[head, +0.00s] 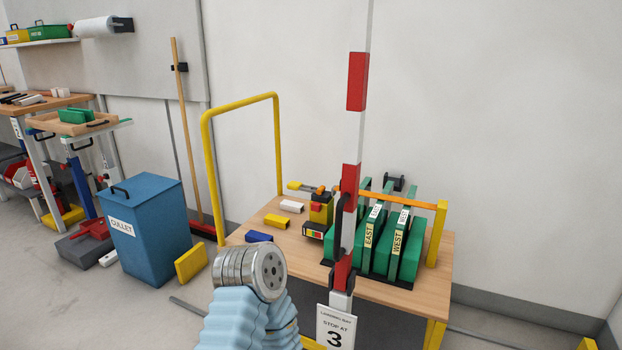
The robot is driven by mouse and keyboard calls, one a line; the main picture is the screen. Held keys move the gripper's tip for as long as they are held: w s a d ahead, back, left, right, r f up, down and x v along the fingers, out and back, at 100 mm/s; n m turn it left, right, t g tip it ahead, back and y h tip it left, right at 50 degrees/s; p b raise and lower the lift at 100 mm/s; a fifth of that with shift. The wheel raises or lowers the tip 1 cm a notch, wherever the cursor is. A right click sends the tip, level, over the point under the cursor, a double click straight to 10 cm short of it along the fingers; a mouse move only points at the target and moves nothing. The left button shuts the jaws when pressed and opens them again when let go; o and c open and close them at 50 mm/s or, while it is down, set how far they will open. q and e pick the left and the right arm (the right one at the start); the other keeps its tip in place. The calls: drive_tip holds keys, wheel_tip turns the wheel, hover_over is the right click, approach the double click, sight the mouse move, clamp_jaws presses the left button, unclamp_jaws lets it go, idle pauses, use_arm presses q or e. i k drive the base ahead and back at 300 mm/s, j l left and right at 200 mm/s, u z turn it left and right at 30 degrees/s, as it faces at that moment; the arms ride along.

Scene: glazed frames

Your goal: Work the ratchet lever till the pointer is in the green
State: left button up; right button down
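A yellow and black ratchet (320,208) stands on the wooden cart top, left of several upright green glazed-frame packs (395,250) labelled EAST and WEST. Its lever (300,187) ends in a yellow grip and points left. An orange strap (395,199) runs from the ratchet area over the packs to a yellow post (438,233). A small gauge (313,233) with coloured patches, green among them, sits low on the ratchet's front; its pointer is too small to read. Neither gripper shows; only a blue-sleeved arm of mine with a metal joint rises at the bottom centre.
A red and white pole (356,82) stands upright before the cart (385,297), partly hiding ratchet and packs. A yellow hoop rail (207,165) rises at the cart's left. Blue, yellow and white blocks lie on the cart. A blue CULLET bin (150,240) stands left.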

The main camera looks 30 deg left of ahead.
sight(294, 185)
drive_tip(key=j, duration=0.6)
drive_tip(key=j+z, duration=0.15)
drive_tip(key=j, duration=0.4)
drive_tip(key=k+j, duration=0.1)
drive_tip(key=j, duration=0.45)
drive_tip(key=j+z, duration=0.1)
drive_tip(key=j, duration=0.5)
drive_tip(key=k+j, duration=0.15)
drive_tip(key=j, duration=0.4)
drive_tip(key=j+z, duration=0.15)
drive_tip(key=j, duration=0.4)
drive_tip(key=k+j, duration=0.2)
drive_tip(key=j, duration=0.35)
drive_tip(key=i+j+z, duration=0.05)
